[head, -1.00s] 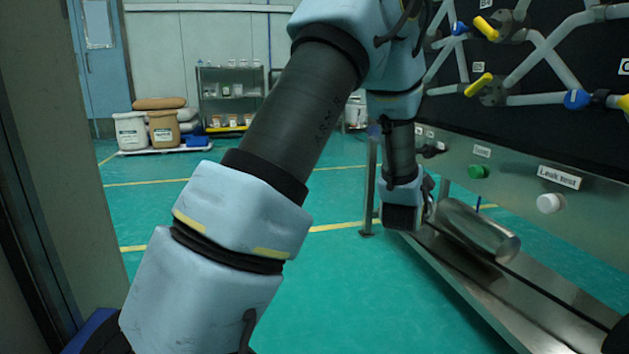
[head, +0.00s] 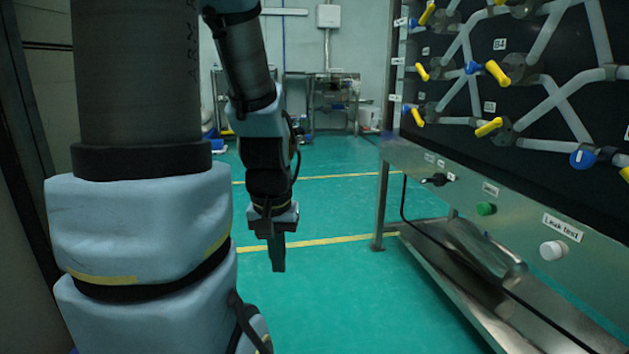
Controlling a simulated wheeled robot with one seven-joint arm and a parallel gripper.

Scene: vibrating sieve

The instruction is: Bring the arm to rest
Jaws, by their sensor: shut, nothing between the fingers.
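My arm, pale blue with dark grey links, fills the left of the head view. Its forearm hangs down left of centre, with my gripper (head: 278,254) at its lower end pointing at the floor. The fingers are shut with nothing between them. The gripper hangs over open green floor, apart from the panel rig and its tray.
At the right stands a black panel (head: 480,150) with pipes and yellow and blue valve handles. A metal fascia (head: 520,225) below carries green and white buttons. Under it a steel tray (head: 445,262) holds a metal cylinder (head: 485,248). Green floor (head: 340,290) is free at centre.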

